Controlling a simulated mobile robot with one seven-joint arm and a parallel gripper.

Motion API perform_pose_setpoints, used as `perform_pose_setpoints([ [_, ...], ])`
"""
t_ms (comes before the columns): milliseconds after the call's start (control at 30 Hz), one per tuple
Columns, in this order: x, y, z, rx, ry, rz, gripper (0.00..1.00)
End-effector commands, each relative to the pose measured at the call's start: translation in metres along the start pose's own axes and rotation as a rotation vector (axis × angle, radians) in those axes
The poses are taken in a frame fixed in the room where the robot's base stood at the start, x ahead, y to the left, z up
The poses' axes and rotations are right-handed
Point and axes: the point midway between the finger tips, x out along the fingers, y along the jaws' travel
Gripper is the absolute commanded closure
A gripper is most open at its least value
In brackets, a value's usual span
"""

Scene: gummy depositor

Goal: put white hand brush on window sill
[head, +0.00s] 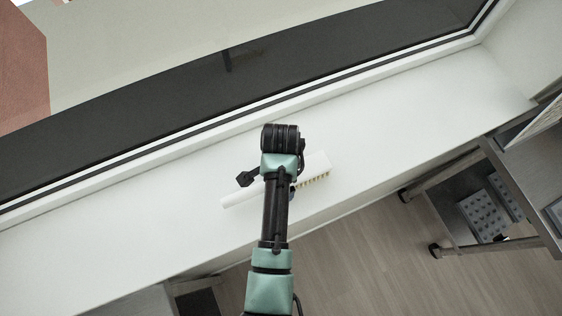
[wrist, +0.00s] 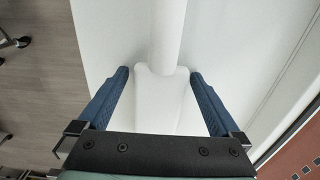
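The white hand brush (head: 315,168) lies on the white window sill (head: 420,110), partly hidden under my arm in the head view. Its handle points left and its pale bristles show at the right. In the wrist view the brush (wrist: 167,35) runs between the two blue fingers of my gripper (wrist: 160,74). The fingers are spread, one on each side of the brush's wider part, with narrow gaps at the tips. My gripper is mostly hidden behind my arm in the head view.
The dark window (head: 180,120) and its frame run along the back of the sill. A metal cart (head: 470,195) with grey moulded trays stands at the right, below the sill. The sill is clear on both sides of the brush. Wood floor (head: 370,260) lies in front.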

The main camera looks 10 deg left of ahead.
Motion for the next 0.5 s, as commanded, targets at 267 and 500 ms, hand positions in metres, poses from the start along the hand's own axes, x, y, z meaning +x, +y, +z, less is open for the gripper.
perform_pose_setpoints([
  [267,-0.009,-0.001,0.0,0.0,0.001,-0.002,0.0],
  [500,-0.05,-0.002,-0.001,0.0,0.003,-0.006,0.0],
])
